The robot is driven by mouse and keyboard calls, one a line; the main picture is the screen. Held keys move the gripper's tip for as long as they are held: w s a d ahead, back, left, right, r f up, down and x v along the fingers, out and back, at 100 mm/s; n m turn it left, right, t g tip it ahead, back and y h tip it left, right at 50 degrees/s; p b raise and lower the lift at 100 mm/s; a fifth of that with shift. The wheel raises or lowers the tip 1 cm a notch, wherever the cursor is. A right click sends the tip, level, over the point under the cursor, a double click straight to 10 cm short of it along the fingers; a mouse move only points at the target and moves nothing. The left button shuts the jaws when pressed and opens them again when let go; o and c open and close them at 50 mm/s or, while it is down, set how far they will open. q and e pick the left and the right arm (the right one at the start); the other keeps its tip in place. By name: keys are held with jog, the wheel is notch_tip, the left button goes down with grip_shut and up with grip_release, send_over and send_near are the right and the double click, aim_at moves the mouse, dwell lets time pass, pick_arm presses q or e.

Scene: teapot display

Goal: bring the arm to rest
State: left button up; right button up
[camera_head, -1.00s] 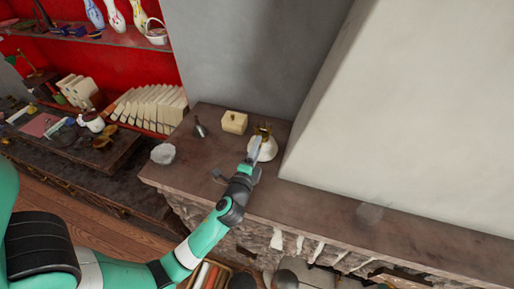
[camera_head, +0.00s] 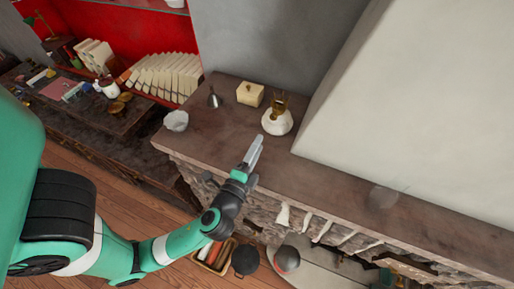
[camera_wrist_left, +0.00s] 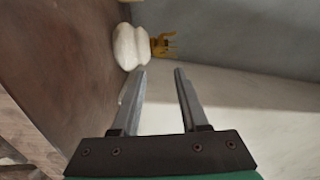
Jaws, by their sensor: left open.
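My left gripper (camera_head: 255,150) is open and empty above the front part of the brown mantel shelf (camera_head: 330,190). In the left wrist view its two fingers (camera_wrist_left: 160,88) stand apart with nothing between them. A white rounded pot with a gold top (camera_head: 277,121) stands on the shelf, beyond and to the right of the fingertips. It also shows in the left wrist view as the white pot (camera_wrist_left: 127,47), apart from the fingers. My right gripper is not in view.
A cream box (camera_head: 250,94), a small grey metal piece (camera_head: 214,99) and a pale rock-like lump (camera_head: 176,121) stand on the shelf. A pale wall block (camera_head: 410,110) rises at right. A cluttered dark desk (camera_head: 85,130) is at left. The shelf's right part is mostly clear.

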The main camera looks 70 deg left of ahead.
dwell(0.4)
pick_arm(q)
jog(key=w+d+r+n+t+p, duration=0.2)
jog(key=w+r+n+p, duration=0.15)
jog(key=r, duration=0.95)
jog(key=w+d+r+n+t+p, duration=0.25)
jog(key=w+r, duration=0.25)
jog(key=r, duration=0.8)
jog(key=w+d+r+n+t+p, duration=0.2)
jog(key=w+r+t, duration=0.15)
jog(key=r, duration=0.95)
jog(key=s+d+r+t+h+p, duration=0.1)
jog(key=s+d+r+t+h, duration=0.1)
jog(key=d+r+h, duration=0.4)
jog(key=s+d+r+t+h+p, duration=0.1)
jog(key=s+d+r+t+h, duration=0.1)
jog(key=d+r+t+h, duration=0.3)
notch_tip(320, 180, up, 7)
jog(key=d+h, duration=0.2)
jog(key=h, duration=0.2)
jog(key=shift+m, duration=0.3)
